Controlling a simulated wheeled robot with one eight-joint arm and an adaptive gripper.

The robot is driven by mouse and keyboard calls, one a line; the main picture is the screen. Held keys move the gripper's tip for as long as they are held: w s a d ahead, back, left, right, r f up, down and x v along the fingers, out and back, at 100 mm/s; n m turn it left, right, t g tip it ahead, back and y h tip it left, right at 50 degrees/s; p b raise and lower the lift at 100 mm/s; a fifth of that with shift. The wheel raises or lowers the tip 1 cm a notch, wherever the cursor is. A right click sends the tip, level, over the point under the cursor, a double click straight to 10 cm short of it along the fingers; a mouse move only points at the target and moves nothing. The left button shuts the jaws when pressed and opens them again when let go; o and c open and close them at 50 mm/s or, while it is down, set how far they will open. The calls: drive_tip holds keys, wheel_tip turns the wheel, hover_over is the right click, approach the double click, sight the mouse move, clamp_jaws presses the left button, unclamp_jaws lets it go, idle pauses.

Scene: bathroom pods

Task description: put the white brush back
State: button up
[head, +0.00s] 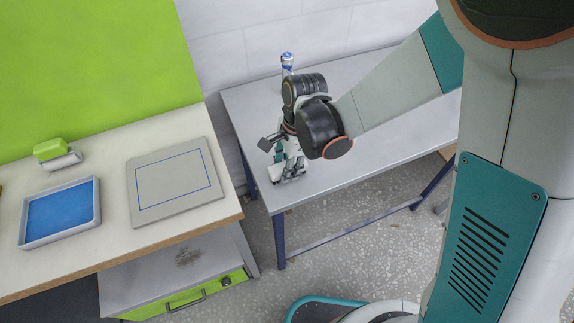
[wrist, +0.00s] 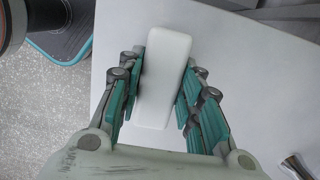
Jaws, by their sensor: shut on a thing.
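The white brush (wrist: 165,78) shows in the wrist view as a plain white block with rounded corners, between the teal finger pads. My gripper (head: 287,172) is shut on it, with pads along both long sides. No bristles are visible. In the head view my gripper points down over the left front part of the grey table (head: 370,150), and the brush is mostly hidden by the fingers. I cannot tell whether the brush touches the tabletop.
A blue-and-white bottle (head: 287,62) stands behind my gripper. On the left bench are a board with a blue outline (head: 174,181), a blue-bottomed tray (head: 97,205) and a green-and-white item (head: 56,153). A gap separates bench and table.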

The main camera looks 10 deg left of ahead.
drive_tip(key=o, duration=1)
drive_tip(key=shift+f, duration=0.1)
drive_tip(key=shift+o, duration=0.2)
wheel_tip(320, 180, up, 12)
drive_tip(key=d+p, duration=0.1)
drive_tip(key=p, duration=0.3)
drive_tip(key=shift+w+d+p, duration=0.3)
drive_tip(key=shift+w, duration=0.15)
